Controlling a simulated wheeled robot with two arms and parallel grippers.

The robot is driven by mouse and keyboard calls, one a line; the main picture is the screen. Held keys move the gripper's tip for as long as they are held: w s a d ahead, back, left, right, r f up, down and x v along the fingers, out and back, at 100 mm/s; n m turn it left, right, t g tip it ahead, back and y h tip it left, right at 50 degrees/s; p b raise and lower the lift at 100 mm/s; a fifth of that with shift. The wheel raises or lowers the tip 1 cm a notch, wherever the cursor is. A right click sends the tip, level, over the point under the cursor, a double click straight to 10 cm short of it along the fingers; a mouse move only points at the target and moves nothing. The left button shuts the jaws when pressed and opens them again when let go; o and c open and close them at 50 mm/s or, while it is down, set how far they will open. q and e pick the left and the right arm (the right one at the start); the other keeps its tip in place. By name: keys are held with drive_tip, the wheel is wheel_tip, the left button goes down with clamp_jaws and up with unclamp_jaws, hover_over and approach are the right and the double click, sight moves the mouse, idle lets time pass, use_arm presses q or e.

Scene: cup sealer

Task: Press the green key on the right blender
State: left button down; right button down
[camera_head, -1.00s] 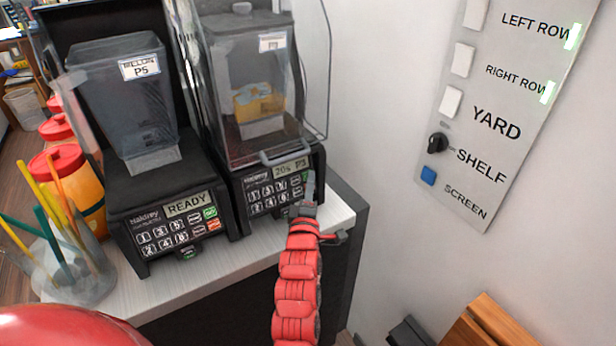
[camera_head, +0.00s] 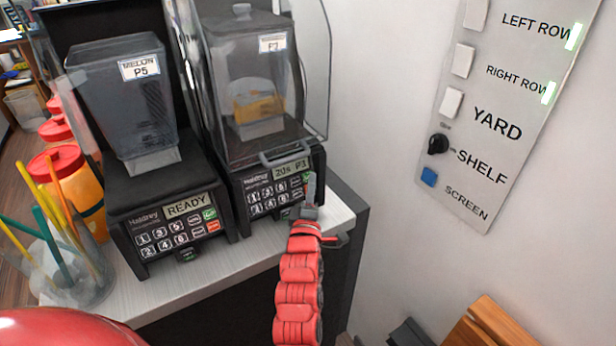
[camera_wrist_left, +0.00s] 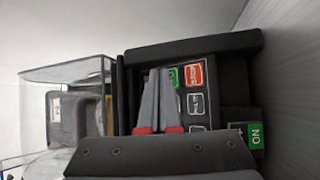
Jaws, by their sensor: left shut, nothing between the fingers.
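The right blender (camera_head: 243,92) stands at the back of the counter with its clear hood down and an orange-yellow content in its jug. Its display (camera_head: 290,168) seems to read "20s P3". The green key (camera_head: 307,178) is at the upper right of its keypad, partly behind my fingertips. It also shows in the left wrist view (camera_wrist_left: 174,77), beside the red key (camera_wrist_left: 194,75). My left gripper (camera_head: 311,181) is shut and empty, its fingertips (camera_wrist_left: 159,75) at the green key's edge. I cannot tell whether they touch it. My right gripper is not in view.
The left blender (camera_head: 125,98) stands beside it, its display reading "READY". A glass of straws (camera_head: 75,270) and red-lidded bottles (camera_head: 78,185) are at the left. A wall panel (camera_head: 470,140) with switches is at the right. The white counter (camera_head: 215,268) has bare room in front.

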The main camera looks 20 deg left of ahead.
use_arm(q)
drive_tip(key=shift+s+d+r, duration=0.15)
drive_tip(key=shift+s+d, duration=0.1)
drive_tip(key=shift+d, duration=0.05)
drive_tip(key=shift+s+d+r+p, duration=0.25)
drive_tip(key=shift+d+p, duration=0.15)
drive_tip(key=s+d+p, duration=0.1)
drive_tip(key=s+d+r+p, duration=0.1)
drive_tip(key=d, duration=0.1)
drive_tip(key=shift+s, duration=0.2)
idle(0.6)
